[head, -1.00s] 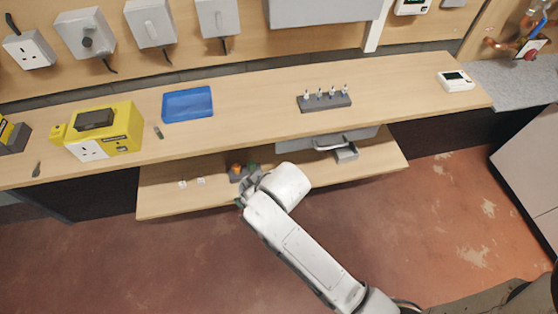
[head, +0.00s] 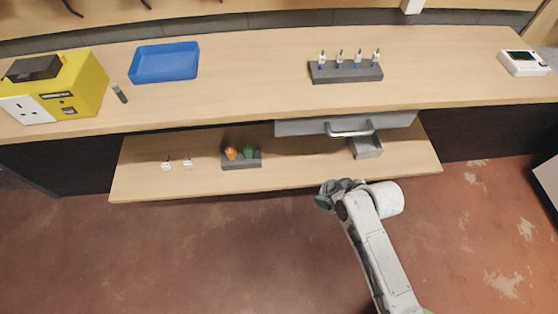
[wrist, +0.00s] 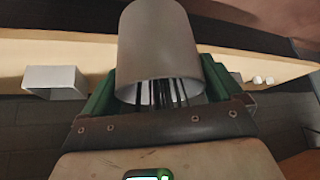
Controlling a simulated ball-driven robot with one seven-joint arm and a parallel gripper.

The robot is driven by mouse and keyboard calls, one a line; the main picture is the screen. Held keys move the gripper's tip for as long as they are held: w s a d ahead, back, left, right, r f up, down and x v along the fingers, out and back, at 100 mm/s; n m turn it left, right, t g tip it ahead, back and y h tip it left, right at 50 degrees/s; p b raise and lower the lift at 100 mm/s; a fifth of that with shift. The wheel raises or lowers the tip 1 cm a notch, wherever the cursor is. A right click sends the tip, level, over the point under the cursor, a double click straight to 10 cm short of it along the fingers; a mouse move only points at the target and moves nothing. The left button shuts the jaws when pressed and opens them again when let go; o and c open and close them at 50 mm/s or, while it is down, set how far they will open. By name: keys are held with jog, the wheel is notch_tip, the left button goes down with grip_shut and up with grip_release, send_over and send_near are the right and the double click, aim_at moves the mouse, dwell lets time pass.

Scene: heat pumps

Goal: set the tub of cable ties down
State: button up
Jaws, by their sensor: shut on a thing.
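The tub of cable ties (wrist: 160,45) is a grey cylinder in the middle of the wrist view. Dark ties show at its open end, which faces the lower part of that picture. My gripper (wrist: 158,85) is shut on it, with a green finger on each side. In the head view my gripper (head: 335,193) is in front of the lower shelf's (head: 300,180) front edge, right of its middle. The tub cannot be told apart from the gripper there.
On the lower shelf are a grey block with orange and green pieces (head: 241,160), two small white items (head: 177,164) and an open grey box (head: 367,147). A drawer (head: 300,128) hangs above. The worktop (head: 250,85) holds a blue tray (head: 165,62) and a grey rack (head: 345,73).

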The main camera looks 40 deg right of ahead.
jog(key=s+d+f, duration=0.1)
jog(key=s+d+f+b, duration=0.1)
jog(key=shift+f, duration=0.35)
jog(key=w+d, duration=0.1)
jog(key=w, duration=0.4)
jog(key=w+d+b, duration=0.1)
jog(key=w, duration=0.5)
jog(key=w+d+b, duration=0.1)
jog(key=w, duration=0.5)
jog(key=shift+w+d, duration=0.1)
jog(key=shift+w+f, duration=0.1)
jog(key=shift+f, duration=0.2)
jog(key=shift+f, duration=0.2)
jog(key=o, duration=0.8)
jog(key=shift+r, duration=0.15)
